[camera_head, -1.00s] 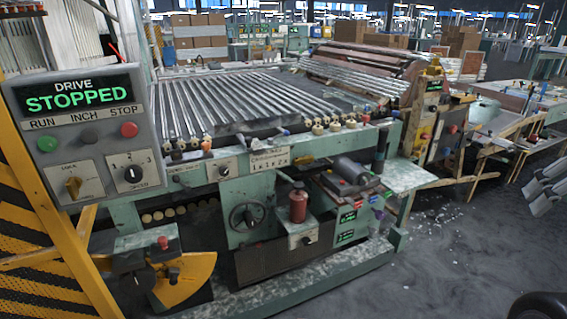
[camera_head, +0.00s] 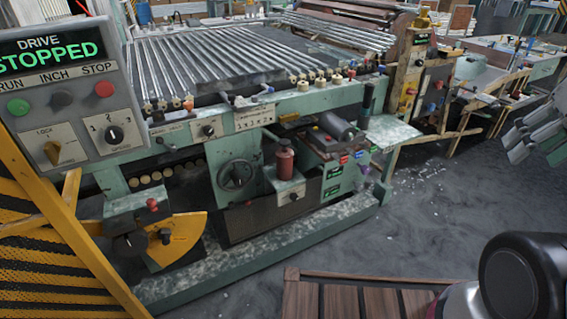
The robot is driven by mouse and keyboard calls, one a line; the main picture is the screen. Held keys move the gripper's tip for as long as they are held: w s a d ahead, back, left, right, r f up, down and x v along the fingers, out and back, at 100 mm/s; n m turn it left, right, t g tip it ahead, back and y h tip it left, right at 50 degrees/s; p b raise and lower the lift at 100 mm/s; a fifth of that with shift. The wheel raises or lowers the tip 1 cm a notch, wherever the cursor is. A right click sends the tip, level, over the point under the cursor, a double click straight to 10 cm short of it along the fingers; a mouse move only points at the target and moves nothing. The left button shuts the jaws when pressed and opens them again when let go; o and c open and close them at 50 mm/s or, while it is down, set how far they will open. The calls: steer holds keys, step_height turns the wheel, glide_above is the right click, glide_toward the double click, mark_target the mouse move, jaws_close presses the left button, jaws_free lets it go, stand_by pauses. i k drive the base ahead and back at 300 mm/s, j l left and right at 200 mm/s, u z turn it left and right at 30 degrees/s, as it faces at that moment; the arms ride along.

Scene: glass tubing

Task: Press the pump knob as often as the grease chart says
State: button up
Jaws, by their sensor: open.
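A small white plate with dark lettering (camera_head: 254,118) is on the green machine's front rail; it looks like the grease chart, but its text is too small to read surely. Below it, a red cylinder with a dark cap (camera_head: 285,157) stands on a light box that has a black knob (camera_head: 293,196) on its front. The cylinder looks like the pump, but I cannot tell which part is its knob. My gripper is not in view; only a dark rounded part of my arm shows at the lower right, well apart from the machine.
A control box (camera_head: 70,92) at left reads DRIVE STOPPED, with green, black and red buttons. A yellow striped guard (camera_head: 40,240) stands below it. A handwheel (camera_head: 237,174) is left of the red cylinder. Brown wooden slats (camera_head: 350,300) are in front. Grey floor is open at right.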

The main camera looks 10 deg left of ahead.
mark_target(285, 143)
steer(key=i+j, duration=0.3)
steer(key=i, duration=0.25)
steer(key=i+j, duration=0.35)
steer(key=i, duration=0.15)
